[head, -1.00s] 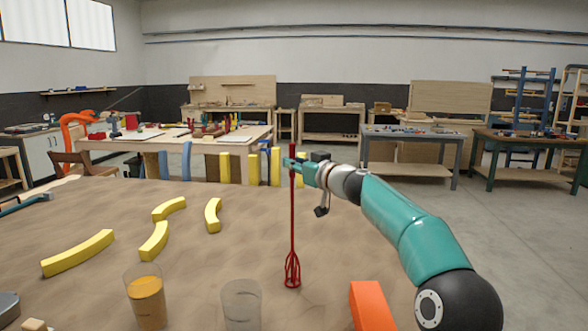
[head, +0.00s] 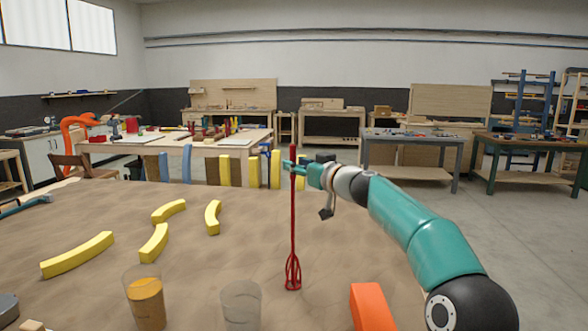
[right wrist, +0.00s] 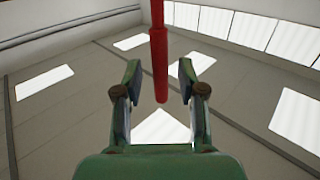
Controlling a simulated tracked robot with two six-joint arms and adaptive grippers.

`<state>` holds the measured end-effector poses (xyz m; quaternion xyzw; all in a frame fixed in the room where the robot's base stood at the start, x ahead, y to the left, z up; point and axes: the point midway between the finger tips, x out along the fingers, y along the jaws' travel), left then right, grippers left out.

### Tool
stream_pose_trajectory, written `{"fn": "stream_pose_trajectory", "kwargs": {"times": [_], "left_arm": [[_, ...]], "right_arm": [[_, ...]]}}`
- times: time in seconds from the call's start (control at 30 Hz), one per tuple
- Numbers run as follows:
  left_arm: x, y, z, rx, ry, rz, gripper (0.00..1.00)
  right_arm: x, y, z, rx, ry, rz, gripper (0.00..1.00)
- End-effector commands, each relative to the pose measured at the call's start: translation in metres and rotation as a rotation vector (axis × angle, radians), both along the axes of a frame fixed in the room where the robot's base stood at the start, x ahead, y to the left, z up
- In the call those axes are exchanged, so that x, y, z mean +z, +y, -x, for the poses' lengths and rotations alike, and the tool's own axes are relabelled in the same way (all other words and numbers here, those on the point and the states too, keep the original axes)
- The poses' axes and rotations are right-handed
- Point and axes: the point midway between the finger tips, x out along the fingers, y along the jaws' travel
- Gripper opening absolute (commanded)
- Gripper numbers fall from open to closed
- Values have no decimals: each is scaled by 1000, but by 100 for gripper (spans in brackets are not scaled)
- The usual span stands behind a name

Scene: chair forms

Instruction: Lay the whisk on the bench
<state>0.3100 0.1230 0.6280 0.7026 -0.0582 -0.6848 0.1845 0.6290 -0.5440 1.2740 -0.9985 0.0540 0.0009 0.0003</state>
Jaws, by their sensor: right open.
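The red whisk (head: 293,222) is upright over the sandy-brown bench top (head: 230,255), wire end down and shaft up. I cannot tell whether its wires touch the bench. My right gripper (head: 289,166) is at the upper part of the shaft. In the right wrist view, my right gripper (right wrist: 159,88) is open, with a finger on each side of the red shaft (right wrist: 159,55) and a gap showing beside it. My left gripper is not in view.
Yellow curved pieces (head: 78,255) lie on the left of the bench. A glass with orange contents (head: 147,298) and an empty-looking glass (head: 241,305) stand at the front. An orange block (head: 371,306) lies front right. Upright yellow and blue pieces (head: 253,170) line the far edge.

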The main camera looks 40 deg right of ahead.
Motion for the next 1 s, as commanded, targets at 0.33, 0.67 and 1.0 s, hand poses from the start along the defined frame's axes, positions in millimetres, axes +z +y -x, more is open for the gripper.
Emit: {"fn": "stream_pose_trajectory", "kwargs": {"times": [0.33, 0.67, 1.0], "left_arm": [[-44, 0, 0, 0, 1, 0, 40], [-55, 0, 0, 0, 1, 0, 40], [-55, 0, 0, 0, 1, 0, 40]], "right_arm": [[-5, 7, 71, -3, -2, 1, 40], [-2, 11, 105, -1, 0, 0, 40], [-1, 11, 105, 0, 0, 0, 40]]}}
